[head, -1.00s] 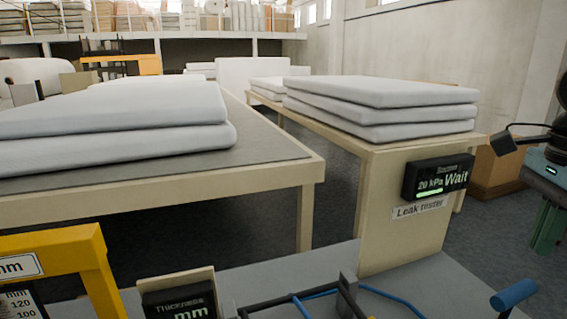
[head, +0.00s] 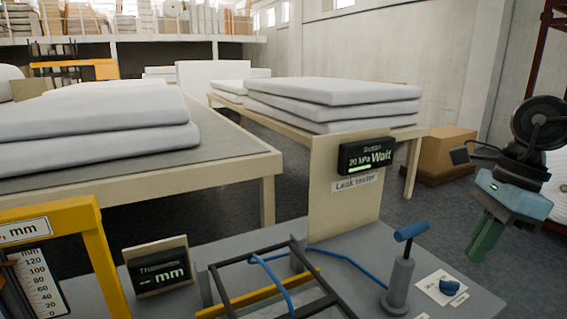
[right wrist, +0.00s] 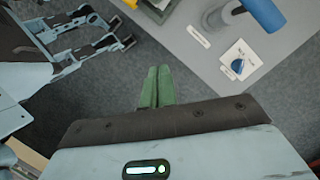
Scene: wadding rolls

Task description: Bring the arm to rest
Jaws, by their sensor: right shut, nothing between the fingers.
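My right gripper (head: 484,240) hangs at the right of the head view, its green fingers pointing down, beyond the right edge of the grey bench. The right wrist view shows the same green fingers (right wrist: 157,88) together, with nothing between them, above the dark floor.
The grey bench (head: 350,262) holds a leak tester (head: 367,152), a blue-handled pump (head: 400,275), a black frame (head: 275,278), a thickness display (head: 158,268) and a yellow gauge (head: 95,240). Wadding slabs (head: 335,100) lie on tables behind. A cardboard box (head: 440,155) stands on the floor.

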